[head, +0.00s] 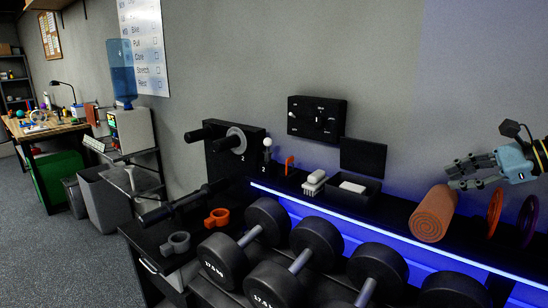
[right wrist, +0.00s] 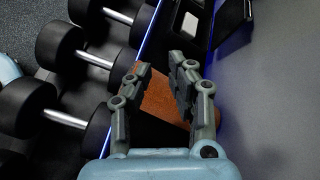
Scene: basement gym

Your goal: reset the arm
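My right gripper (head: 459,174) reaches in from the right edge of the head view, above the shelf with the rolled orange-brown foam roller (head: 434,213). Its fingers are spread with nothing between them. In the right wrist view the gripper (right wrist: 160,74) is also open, and the roller (right wrist: 163,101) shows beyond and between the fingers. The gripper looks apart from the roller. My left arm and gripper are not in the head view.
Several dumbbells (head: 318,240) fill the rack in front. An orange ring (head: 494,213) and a dark ring stand right of the roller. A black open box (head: 368,193) with a white block and a black wall panel (head: 316,118) are left of it. Open air lies above the shelf.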

